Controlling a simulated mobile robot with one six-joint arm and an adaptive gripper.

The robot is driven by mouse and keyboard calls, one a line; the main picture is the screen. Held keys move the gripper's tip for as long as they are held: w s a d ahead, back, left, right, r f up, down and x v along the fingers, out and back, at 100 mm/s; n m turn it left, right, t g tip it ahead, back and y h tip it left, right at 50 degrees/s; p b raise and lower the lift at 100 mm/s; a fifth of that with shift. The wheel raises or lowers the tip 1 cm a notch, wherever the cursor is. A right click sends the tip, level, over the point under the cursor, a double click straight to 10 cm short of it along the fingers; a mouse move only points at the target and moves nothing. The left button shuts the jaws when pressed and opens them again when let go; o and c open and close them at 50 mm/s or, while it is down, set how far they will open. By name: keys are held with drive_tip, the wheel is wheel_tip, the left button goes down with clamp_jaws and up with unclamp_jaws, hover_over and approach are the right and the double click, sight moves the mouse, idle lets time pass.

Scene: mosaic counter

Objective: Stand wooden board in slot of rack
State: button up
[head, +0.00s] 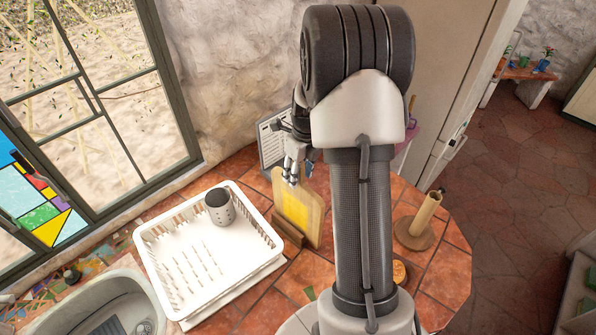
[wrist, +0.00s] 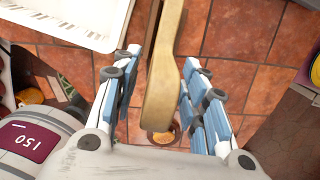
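The wooden board (head: 299,212), pale with a yellow face, stands nearly upright beside the rack. Its lower left edge meets a low brown wooden block (head: 288,229); whether it sits in that block is unclear. The white rack (head: 158,268) with its slotted floor lies left of the board. My gripper (head: 297,172) is at the board's top edge, pointing down. In the wrist view, the board (wrist: 168,80) shows edge-on between the open fingers (wrist: 160,88), with a gap on the left side; contact on the right is unclear.
A grey perforated cup (head: 219,207) stands in the rack's far right corner. A wooden post on a round base (head: 418,232) stands at the right of the tiled counter. A grey panel (head: 271,145) is behind my gripper. The sink (head: 110,300) lies at lower left.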

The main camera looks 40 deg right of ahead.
drive_tip(key=r, duration=0.4)
drive_tip(key=s+r, duration=0.1)
drive_tip(key=r, duration=0.7)
drive_tip(key=shift+s+d, duration=0.2)
drive_tip(key=shift+d, duration=0.05)
drive_tip(key=shift+f, duration=0.1)
